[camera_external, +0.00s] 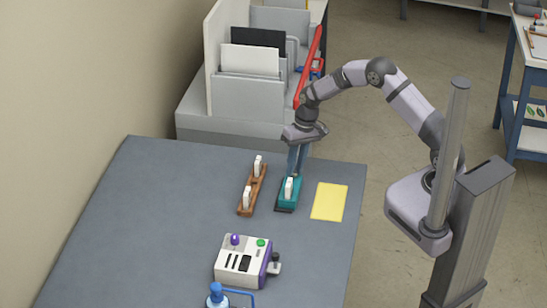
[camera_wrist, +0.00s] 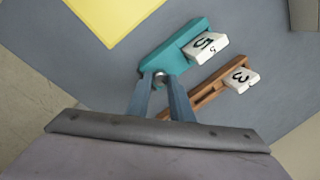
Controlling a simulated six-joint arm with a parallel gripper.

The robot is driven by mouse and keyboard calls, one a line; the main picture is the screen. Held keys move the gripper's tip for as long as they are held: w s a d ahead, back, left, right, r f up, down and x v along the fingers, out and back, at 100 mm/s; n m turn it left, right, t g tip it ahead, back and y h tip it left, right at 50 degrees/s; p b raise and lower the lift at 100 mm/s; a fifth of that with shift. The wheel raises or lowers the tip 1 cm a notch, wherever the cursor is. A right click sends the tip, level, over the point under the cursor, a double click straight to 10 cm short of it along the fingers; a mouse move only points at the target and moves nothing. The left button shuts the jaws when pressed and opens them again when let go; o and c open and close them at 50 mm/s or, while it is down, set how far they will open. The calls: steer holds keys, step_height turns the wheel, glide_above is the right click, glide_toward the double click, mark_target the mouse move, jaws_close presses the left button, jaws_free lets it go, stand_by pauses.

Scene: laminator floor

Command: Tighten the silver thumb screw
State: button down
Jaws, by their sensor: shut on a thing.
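A teal block (camera_external: 283,203) lies on the grey table with a white upright tag (camera_external: 289,187) on it. In the wrist view the teal block (camera_wrist: 182,42) carries the white tag (camera_wrist: 205,45) marked 5. My gripper (camera_external: 295,172) points down at the far end of the teal block. In the wrist view my gripper (camera_wrist: 161,78) has its two blue-grey fingers close around the silver thumb screw (camera_wrist: 160,73), at the end of the block. Only a small part of the screw shows between the fingertips. The fingers are shut on it.
A brown wooden rail (camera_external: 246,205) with white tags lies just left of the block. A yellow sheet (camera_external: 329,201) lies to the right. A white and purple device (camera_external: 230,262) stands nearer the camera. A grey sorter (camera_external: 247,98) with a red bar (camera_external: 311,62) stands behind.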

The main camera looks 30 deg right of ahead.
steer(key=shift+m, duration=0.5)
steer(key=m+t, duration=0.1)
steer(key=m, duration=0.2)
steer(key=shift+s+r+m, duration=0.1)
steer(key=shift+m, duration=0.3)
steer(key=m+h+p, duration=0.1)
steer(key=m+p, duration=0.1)
steer(key=m, duration=0.3)
steer(key=shift+s+a+t, duration=0.1)
steer(key=shift+s+t, duration=0.05)
steer(key=shift+t, duration=0.25)
steer(key=m, duration=0.2)
steer(key=m+b, duration=0.1)
steer(key=m, duration=0.1)
steer(key=shift+a+f+m+h, duration=0.2)
steer(key=shift+m+h, duration=0.1)
steer(key=shift+m, duration=0.1)
steer(key=shift+s+m+t+h+b, duration=0.1)
steer(key=shift+m+t+h+b, duration=0.25)
steer(key=shift+m+b, duration=1.25)
steer(key=shift+r, duration=0.1)
steer(key=c, duration=1.6)
jaws_free()
steer(key=shift+o, duration=0.2)
